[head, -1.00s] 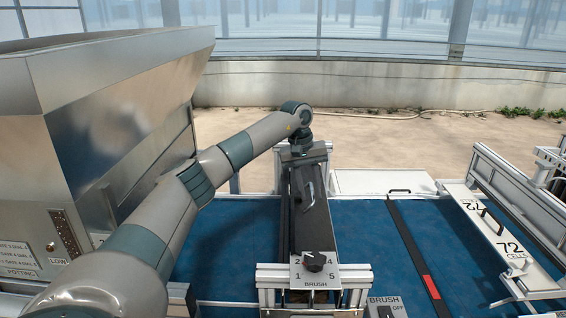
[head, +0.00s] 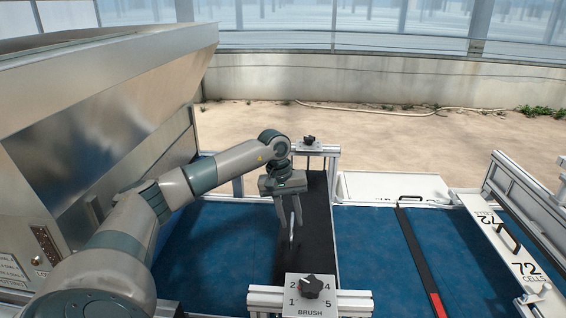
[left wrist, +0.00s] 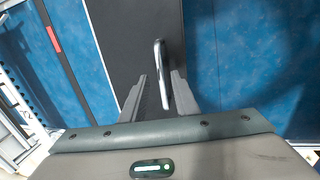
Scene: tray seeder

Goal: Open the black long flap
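The black long flap (head: 319,228) lies between the two brush brackets, looking roughly flat, and runs away from me. It also fills the middle of the left wrist view (left wrist: 118,50). A slim metal handle (head: 292,232) stands on it toward its left side; in the left wrist view the handle (left wrist: 160,68) shows at the fingers. My left gripper (head: 288,212) points down over the flap with its fingers apart. In the left wrist view the open fingers (left wrist: 160,90) lie either side of the handle's near end; contact cannot be told. My right gripper is out of view.
A numbered brush dial (head: 311,287) sits on the front bracket, and another knob (head: 309,140) on the rear one. A large metal hopper (head: 100,110) stands at left. A 72-cells plate (head: 512,245) spans the blue belt (head: 385,260) at right.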

